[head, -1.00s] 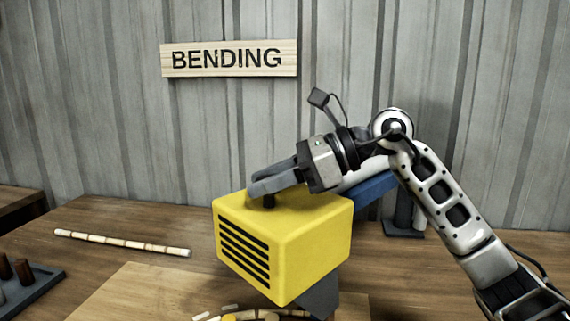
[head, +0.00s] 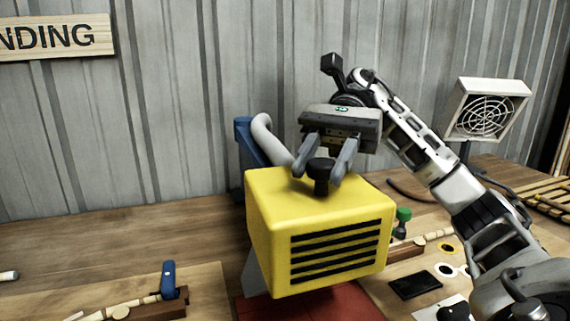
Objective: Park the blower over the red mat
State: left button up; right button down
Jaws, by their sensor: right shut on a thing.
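The blower (head: 275,240) is a yellow box with black slots on its front face and a black knob on top. My right gripper (head: 322,175) comes down from above, its two fingers shut on the knob. The blower hangs in front of the red mat (head: 330,305), which shows below it at the bottom middle. Much of the mat is hidden by the blower, and I cannot tell how high the blower is. My left gripper is out of view.
A blue stand with a grey hose (head: 268,138) is behind the blower. A blue-handled tool (head: 169,282) and rattan pieces lie on a board at left. At right are a green-topped knob (head: 403,216), a black pad (head: 414,284), a white fan (head: 488,110) and a slatted rack (head: 545,200).

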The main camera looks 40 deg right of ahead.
jog(key=shift+s+d, duration=0.25)
jog(key=shift+d, duration=0.4)
jog(key=c, duration=0.9)
grip_release()
jog(key=shift+c, duration=0.2)
